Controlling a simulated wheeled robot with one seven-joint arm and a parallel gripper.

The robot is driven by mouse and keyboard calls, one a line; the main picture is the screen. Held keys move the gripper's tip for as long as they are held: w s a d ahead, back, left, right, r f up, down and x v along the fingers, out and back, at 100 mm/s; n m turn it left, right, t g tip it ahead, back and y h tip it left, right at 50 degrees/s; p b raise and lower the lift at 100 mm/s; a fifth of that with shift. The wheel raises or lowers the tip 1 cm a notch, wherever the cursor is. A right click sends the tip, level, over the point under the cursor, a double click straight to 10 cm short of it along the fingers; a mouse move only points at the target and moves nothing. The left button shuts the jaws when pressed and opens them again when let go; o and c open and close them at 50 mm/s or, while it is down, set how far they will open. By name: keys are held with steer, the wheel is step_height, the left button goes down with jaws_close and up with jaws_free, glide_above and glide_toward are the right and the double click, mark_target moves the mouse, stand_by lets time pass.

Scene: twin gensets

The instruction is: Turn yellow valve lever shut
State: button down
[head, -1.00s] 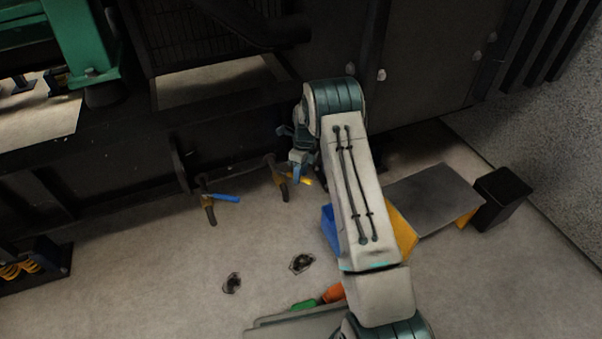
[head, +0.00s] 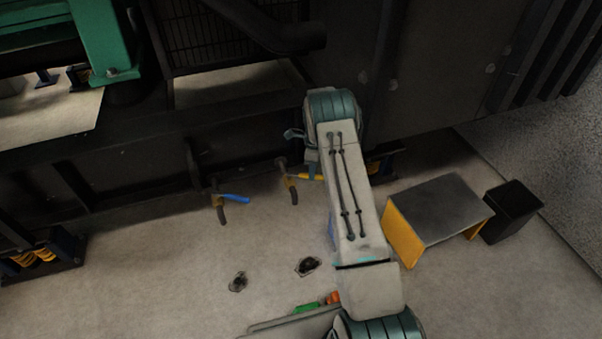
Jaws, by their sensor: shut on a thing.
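The yellow valve lever (head: 308,177) sticks out to the right from its brass valve (head: 290,186) on a short pipe at the base of the dark genset frame. Its right end runs behind my arm. My gripper (head: 312,172) is at the lever, mostly hidden by my own forearm, and is shut on the lever. A second valve (head: 218,203) with a blue lever (head: 235,198) stands to the left, its lever also pointing right.
A grey-topped step with yellow sides (head: 437,208) and a black bin (head: 511,211) stand at the right. Two dark floor fittings (head: 308,265) lie below the valves. Floor around the valves is mostly clear.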

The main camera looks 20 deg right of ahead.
steer(key=shift+w+d+n+h+b, duration=0.2)
steer(key=shift+w+n+h+b, duration=0.1)
steer(key=shift+w+n, duration=1)
steer(key=shift+w+d+n+h+b, duration=0.15)
steer(key=shift+w+n+h, duration=0.15)
steer(key=shift+w+n, duration=0.95)
steer(key=shift+s+n, duration=0.35)
steer(key=shift+n, duration=0.1)
steer(key=c, duration=1.4)
jaws_free()
steer(key=shift+o, duration=0.2)
step_height(320, 180, up, 14)
steer(key=w+p, duration=0.2)
steer(key=p, duration=0.2)
steer(key=shift+w+a+f+p, duration=0.2)
steer(key=shift+w+p, duration=0.1)
steer(key=shift+p, duration=0.1)
